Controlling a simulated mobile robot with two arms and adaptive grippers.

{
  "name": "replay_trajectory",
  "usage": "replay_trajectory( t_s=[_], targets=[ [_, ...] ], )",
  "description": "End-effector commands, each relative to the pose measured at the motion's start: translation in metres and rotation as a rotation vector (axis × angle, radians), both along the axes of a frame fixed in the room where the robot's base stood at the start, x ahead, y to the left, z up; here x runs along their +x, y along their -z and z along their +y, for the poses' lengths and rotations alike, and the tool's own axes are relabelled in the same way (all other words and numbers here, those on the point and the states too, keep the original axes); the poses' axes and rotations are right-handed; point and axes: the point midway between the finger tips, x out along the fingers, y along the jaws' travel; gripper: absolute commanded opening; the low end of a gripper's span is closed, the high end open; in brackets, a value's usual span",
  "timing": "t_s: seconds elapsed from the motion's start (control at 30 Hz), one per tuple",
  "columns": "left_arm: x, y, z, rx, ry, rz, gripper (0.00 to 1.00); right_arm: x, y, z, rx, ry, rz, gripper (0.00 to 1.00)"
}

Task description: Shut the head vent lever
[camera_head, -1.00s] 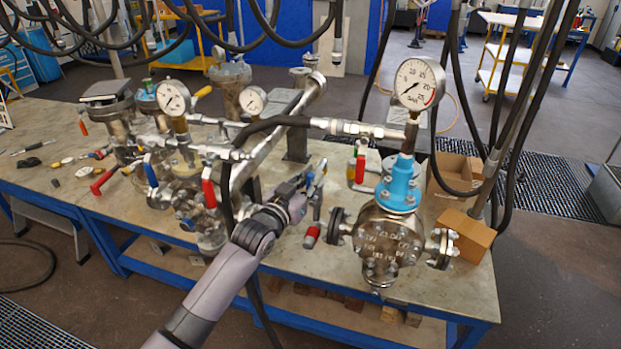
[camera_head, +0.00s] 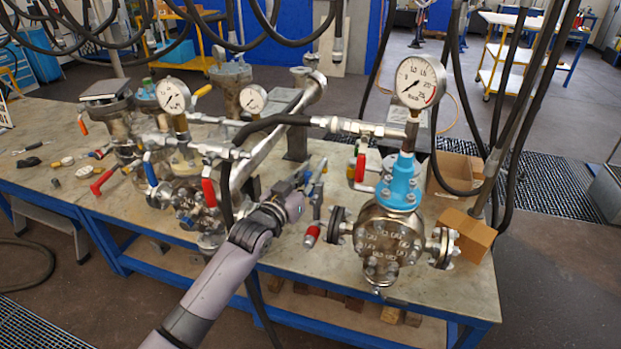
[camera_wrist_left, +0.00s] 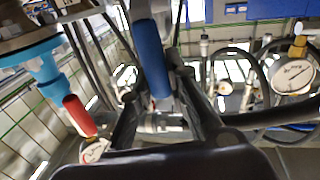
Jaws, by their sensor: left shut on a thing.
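My left gripper (camera_head: 300,186) reaches in over the bench, left of the round flanged vessel (camera_head: 388,245) with the blue neck. In the left wrist view, its two fingers (camera_wrist_left: 165,95) are shut around a blue lever handle (camera_wrist_left: 150,55). In the head view the handle is mostly hidden by the fingers, and where it joins its valve is hard to make out. A red lever (camera_head: 361,167) hangs on the valve under the large gauge (camera_head: 419,82). My right gripper is not in view.
More vessels stand at the left, with a blue lever (camera_head: 151,173) and a red lever (camera_head: 208,192). A black hose (camera_head: 265,122) runs above my left gripper. A red-ended tool (camera_head: 311,235) lies on the bench (camera_head: 455,290). Cardboard boxes (camera_head: 467,232) stand at the right.

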Motion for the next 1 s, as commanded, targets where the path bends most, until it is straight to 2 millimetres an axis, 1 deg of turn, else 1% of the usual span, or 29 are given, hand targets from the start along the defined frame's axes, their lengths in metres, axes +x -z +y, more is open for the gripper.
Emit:
replay_trajectory(
  t_s=[0.27, 0.57, 1.0],
  targets=[
    [0.006, 0.007, 0.018, -0.188, -0.001, 0.061, 0.00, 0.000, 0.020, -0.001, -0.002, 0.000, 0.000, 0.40],
    [0.013, 0.019, 0.040, -0.460, -0.001, 0.149, 0.00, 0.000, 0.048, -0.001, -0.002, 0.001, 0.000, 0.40],
    [0.021, 0.045, 0.065, -0.859, -0.001, 0.279, 0.00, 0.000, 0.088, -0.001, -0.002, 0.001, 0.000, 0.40]
  ],
)
